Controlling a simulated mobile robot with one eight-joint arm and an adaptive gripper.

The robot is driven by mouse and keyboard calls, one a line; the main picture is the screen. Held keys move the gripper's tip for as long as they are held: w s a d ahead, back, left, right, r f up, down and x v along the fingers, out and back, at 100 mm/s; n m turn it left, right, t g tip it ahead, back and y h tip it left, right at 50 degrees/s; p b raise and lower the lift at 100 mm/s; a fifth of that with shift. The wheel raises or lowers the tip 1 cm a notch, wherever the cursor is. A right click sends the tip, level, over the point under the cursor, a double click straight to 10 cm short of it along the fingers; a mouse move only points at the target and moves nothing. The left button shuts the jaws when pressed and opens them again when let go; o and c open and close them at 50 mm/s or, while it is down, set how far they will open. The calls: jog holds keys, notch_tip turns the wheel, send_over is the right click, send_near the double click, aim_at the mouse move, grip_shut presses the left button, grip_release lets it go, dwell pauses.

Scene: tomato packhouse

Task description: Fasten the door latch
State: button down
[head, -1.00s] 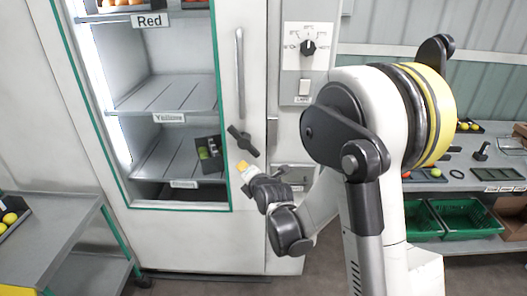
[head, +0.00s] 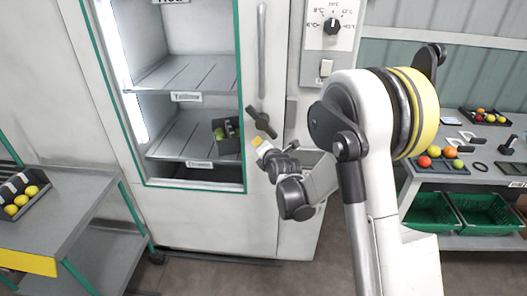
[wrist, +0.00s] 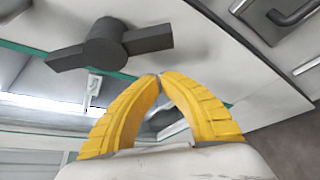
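The door latch (head: 262,122) is a dark turn-handle on the white cabinet door (head: 262,190), right of the green-edged window. It lies slanted in the head view, from upper left to lower right. In the wrist view the latch (wrist: 105,43) shows its round hub and two arms, at upper left above the fingers. My gripper (head: 257,142) is just below the latch, apart from it as far as I can see. In the wrist view the yellow fingertips of my gripper (wrist: 160,77) meet, with nothing visible between them.
A long vertical handle (head: 261,50) is above the latch. A control panel with a dial (head: 332,27) is to the right. Inside the cabinet, a dark tray (head: 222,146) is on a shelf. A grey cart (head: 75,195) stands left, and a bench with green crates (head: 487,212) right.

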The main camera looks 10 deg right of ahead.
jog(key=shift+w+d+r+b, duration=0.25)
jog(key=shift+w+d+b, duration=0.15)
jog(key=shift+w+d, duration=0.05)
jog(key=shift+w+d+r+b, duration=0.2)
jog(key=shift+w+d+b, duration=0.2)
jog(key=shift+d, duration=0.05)
jog(key=shift+s+d+r, duration=0.2)
jog(key=shift+d+r, duration=0.15)
jog(key=shift+r, duration=0.1)
